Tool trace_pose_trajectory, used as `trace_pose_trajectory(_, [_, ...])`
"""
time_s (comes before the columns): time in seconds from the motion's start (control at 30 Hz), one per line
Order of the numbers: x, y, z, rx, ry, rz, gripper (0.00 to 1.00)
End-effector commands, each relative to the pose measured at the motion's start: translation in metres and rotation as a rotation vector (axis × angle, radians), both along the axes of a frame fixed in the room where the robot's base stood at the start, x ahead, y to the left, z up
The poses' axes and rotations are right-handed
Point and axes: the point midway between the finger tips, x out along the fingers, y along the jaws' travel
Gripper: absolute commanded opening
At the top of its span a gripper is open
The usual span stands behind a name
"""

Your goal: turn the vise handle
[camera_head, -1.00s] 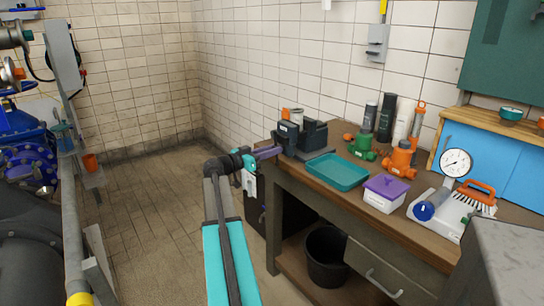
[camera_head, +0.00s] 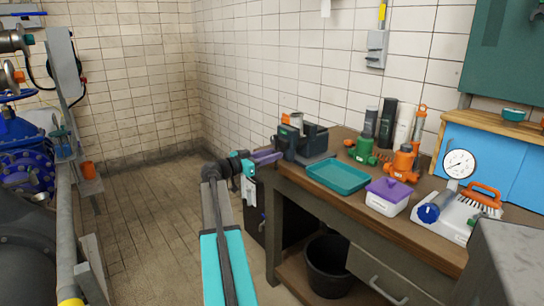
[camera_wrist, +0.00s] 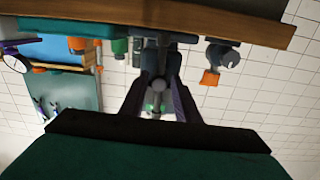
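The dark grey vise (camera_head: 303,140) stands on the left end of the wooden workbench in the head view. My gripper (camera_head: 275,156), with purple fingers, reaches to the vise's near left side. The wrist view shows the bench upside down. There, a grey part of the vise (camera_wrist: 160,84) with a rounded end lies between the fingers of my gripper (camera_wrist: 160,80). The fingers stand apart on both sides of it. The handle bar cannot be told apart clearly, and I cannot see whether the fingers touch it.
The workbench (camera_head: 400,224) holds a teal tray (camera_head: 338,174), a purple-lidded box (camera_head: 388,196), green and orange valve parts and a gauge (camera_head: 458,164). A black bucket (camera_head: 327,266) stands beneath. Blue pipework (camera_head: 28,150) is at the left. Floor between is clear.

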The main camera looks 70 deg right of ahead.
Motion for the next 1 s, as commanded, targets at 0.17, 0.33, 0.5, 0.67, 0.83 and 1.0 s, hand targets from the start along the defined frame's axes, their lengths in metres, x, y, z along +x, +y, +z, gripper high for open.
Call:
trace_pose_trajectory(0.17, [-0.001,-0.001,0.000,0.000,0.001,0.000,0.38])
trace_pose_trajectory(0.33, [-0.001,-0.001,0.001,-0.001,0.002,0.000,0.38])
trace_pose_trajectory(0.5, [0.002,0.004,0.001,-0.001,0.002,0.001,0.38])
trace_pose_trajectory(0.67, [0.008,0.016,0.000,-0.001,0.002,0.001,0.38])
trace_pose_trajectory(0.83, [0.020,0.037,0.000,-0.001,0.002,0.002,0.38])
trace_pose_trajectory(1.0, [0.033,0.062,0.000,-0.001,0.002,0.001,0.38])
